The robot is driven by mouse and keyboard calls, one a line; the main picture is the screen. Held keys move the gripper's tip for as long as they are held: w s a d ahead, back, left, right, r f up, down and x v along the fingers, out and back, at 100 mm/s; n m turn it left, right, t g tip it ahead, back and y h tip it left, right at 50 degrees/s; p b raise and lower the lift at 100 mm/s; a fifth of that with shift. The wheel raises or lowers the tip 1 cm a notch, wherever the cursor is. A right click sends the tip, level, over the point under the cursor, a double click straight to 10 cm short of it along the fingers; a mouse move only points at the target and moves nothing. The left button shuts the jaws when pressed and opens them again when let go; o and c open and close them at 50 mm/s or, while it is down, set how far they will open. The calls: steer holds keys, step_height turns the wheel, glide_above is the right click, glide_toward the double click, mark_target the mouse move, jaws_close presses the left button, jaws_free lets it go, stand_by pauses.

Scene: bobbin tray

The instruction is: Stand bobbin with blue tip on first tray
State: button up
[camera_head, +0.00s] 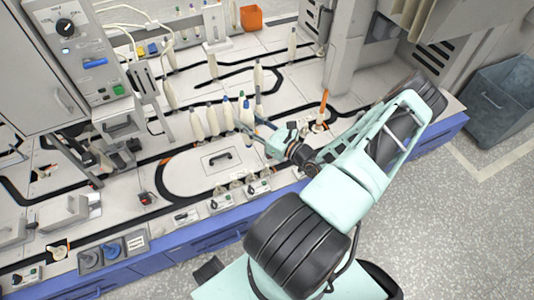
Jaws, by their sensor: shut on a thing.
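Several slim white bobbins stand upright in a row near the middle of the bench. The bobbin with a blue tip (247,113) is at the right end of this row. My gripper (253,127) reaches it from the right and is shut on it low on its body. The bobbin looks upright; I cannot tell whether its foot touches the surface. Neighbouring bobbins (212,119) with darker or greenish tips stand close to its left, and another bluish tip shows just beside it. I cannot tell which surface is the first tray.
A bobbin with an orange tip (323,107) stands to the right, near my arm. Other bobbins (258,77) stand along the black track behind. A grey control cabinet (75,50) is at left. An orange box (251,18) sits at the back.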

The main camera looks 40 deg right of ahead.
steer(key=s+d+f+m+h+b, duration=0.1)
steer(key=d+f+h+b, duration=0.1)
steer(key=f+b, duration=0.3)
steer(key=s+d+f+m+h+b, duration=0.1)
steer(key=f+b, duration=0.5)
steer(key=f, duration=0.8)
steer(key=s+d+h, duration=0.1)
steer(key=d, duration=0.1)
steer(key=shift+d+m, duration=0.4)
steer(key=shift+p, duration=0.3)
steer(key=shift+s+f+b, duration=0.1)
steer(key=shift+f+b, duration=0.35)
steer(key=shift+f, duration=0.2)
steer(key=o, duration=1)
steer(key=shift+o, duration=0.2)
